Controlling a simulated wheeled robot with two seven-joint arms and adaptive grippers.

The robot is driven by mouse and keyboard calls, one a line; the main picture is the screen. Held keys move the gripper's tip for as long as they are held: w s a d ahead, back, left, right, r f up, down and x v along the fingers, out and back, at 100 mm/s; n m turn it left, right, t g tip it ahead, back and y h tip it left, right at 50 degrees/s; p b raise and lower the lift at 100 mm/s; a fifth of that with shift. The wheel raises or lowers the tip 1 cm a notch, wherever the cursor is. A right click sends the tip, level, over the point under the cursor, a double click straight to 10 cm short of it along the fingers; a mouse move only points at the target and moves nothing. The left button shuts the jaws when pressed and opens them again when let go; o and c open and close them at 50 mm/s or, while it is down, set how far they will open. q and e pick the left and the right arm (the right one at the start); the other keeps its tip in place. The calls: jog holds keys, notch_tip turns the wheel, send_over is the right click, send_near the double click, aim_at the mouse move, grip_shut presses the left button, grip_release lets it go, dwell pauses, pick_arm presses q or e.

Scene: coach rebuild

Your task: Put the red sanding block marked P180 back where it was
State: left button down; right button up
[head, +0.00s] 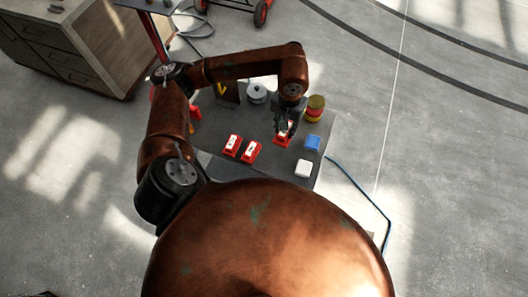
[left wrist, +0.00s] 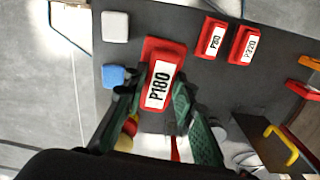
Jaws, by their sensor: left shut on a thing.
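The red sanding block marked P180 (left wrist: 166,52) is between the fingers of my left gripper (left wrist: 152,97) in the left wrist view, its white label facing the camera. In the head view the left gripper (head: 287,127) is over the table, shut on this red block (head: 283,141), which it partly hides. I cannot tell whether the block touches the table. Two similar red blocks stand to its left in the head view: P80 (head: 250,151) and P220 (head: 232,145). My right gripper is not in view.
On the dark table (head: 212,130), a blue block (head: 312,142) and a white block (head: 302,168) lie right of the gripper. A stack of coloured discs (head: 315,108) and a grey spool (head: 256,93) stand behind. Bare tabletop separates P80 from the held block.

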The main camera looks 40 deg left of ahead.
pick_arm(q)
jog(key=s+a+f+m, duration=0.1)
jog(key=s+m, duration=0.5)
jog(key=m, duration=0.6)
jog(key=s+a+f+m+h+b, duration=0.15)
jog(key=s+m, duration=0.35)
jog(key=m, duration=0.6)
jog(key=s+a+f+m, duration=0.2)
jog(key=s+m, duration=0.4)
jog(key=m, duration=0.6)
jog(key=w+f, duration=0.3)
jog(key=w, duration=0.1)
jog(key=w+d+f, duration=0.1)
jog(key=w+f, duration=0.2)
jog(key=w, duration=0.2)
jog(key=w+f, duration=0.3)
jog(key=w, duration=0.1)
jog(key=shift+w+d+f, duration=0.15)
jog(key=shift+w+f, duration=0.1)
jog(key=shift+w, duration=0.15)
notch_tip(320, 180, down, 3)
jog(key=shift+w+f, duration=0.1)
jog(key=shift+f, duration=0.05)
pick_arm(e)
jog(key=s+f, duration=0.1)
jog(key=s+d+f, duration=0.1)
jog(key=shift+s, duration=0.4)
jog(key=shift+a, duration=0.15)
